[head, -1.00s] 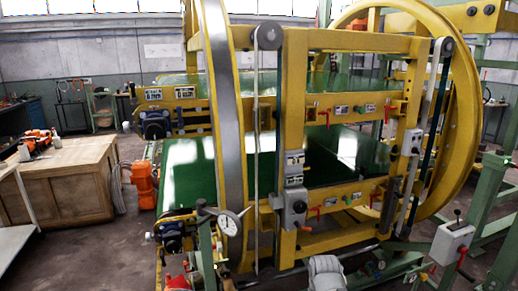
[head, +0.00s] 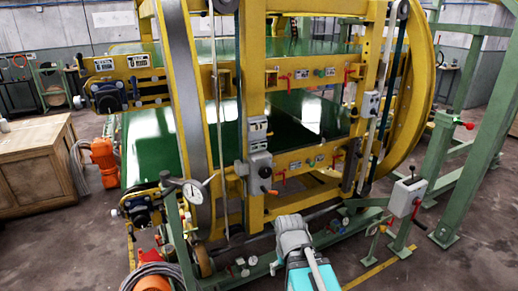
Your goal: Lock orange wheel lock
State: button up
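The ring inverter has two large yellow rings, a near one (head: 186,100) and a far one (head: 424,90), around green-belted conveyors. I cannot tell which part is the orange wheel lock. A small wheel (head: 203,262) sits under the near ring. Left of it, a round orange part (head: 152,284) is cut off by the bottom edge. A grey box on the frame post has a small orange-red handle (head: 271,191). Another grey box, at right, has a red lever (head: 418,224) hanging down.
An orange motor (head: 104,160) stands at left, near a wooden cabinet (head: 35,165). Green posts (head: 490,110) rise at right. Floor shows at lower left and lower right.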

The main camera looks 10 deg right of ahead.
aim_at(263, 189)
jog(key=z, duration=0.75)
jog(key=i, duration=0.6)
jog(key=u, duration=0.75)
